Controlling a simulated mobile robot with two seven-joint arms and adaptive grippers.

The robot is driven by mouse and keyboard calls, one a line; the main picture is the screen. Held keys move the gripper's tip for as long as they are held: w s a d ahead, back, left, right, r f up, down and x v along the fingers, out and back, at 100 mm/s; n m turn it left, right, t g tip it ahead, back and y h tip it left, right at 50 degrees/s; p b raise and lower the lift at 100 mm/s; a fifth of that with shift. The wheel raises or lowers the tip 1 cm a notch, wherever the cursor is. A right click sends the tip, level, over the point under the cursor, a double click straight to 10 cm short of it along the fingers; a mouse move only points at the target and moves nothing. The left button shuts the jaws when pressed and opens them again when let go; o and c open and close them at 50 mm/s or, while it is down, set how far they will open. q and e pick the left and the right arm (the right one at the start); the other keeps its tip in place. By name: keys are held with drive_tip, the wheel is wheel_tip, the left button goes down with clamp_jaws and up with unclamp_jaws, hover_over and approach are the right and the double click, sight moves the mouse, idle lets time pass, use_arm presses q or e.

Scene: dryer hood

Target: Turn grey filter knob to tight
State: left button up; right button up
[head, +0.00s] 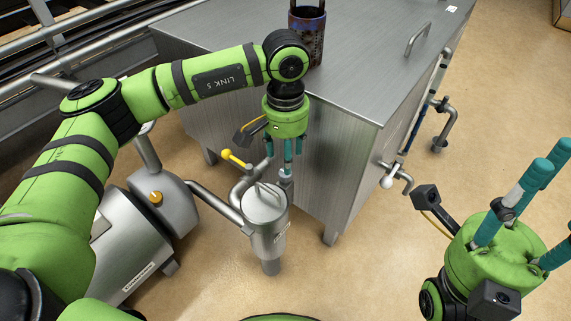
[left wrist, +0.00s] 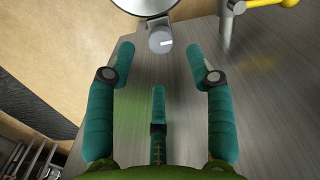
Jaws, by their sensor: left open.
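The grey filter knob (left wrist: 160,42) is a small round grey cap with a white mark, below the rim of the metal filter housing (left wrist: 150,5) in the left wrist view. The mark points right in that view. In the head view the filter housing (head: 266,212) is a steel cylinder with a handle on its lid. My left gripper (head: 283,165) points down at its upper right side. In the left wrist view its teal fingers (left wrist: 162,62) are spread, with the knob ahead between the tips and apart from them. My right gripper (head: 530,200) is empty, fingers spread.
A yellow-handled valve (head: 233,159) stands on the pipe just left of the filter. A large steel cabinet (head: 330,165) is close behind my left gripper, with a dark canister (head: 308,35) on top. A steel motor unit (head: 140,245) is at lower left.

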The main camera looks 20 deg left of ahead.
use_arm(q)
wheel_tip(320, 180, up, 6)
drive_tip(key=shift+r, duration=0.25)
idle(0.4)
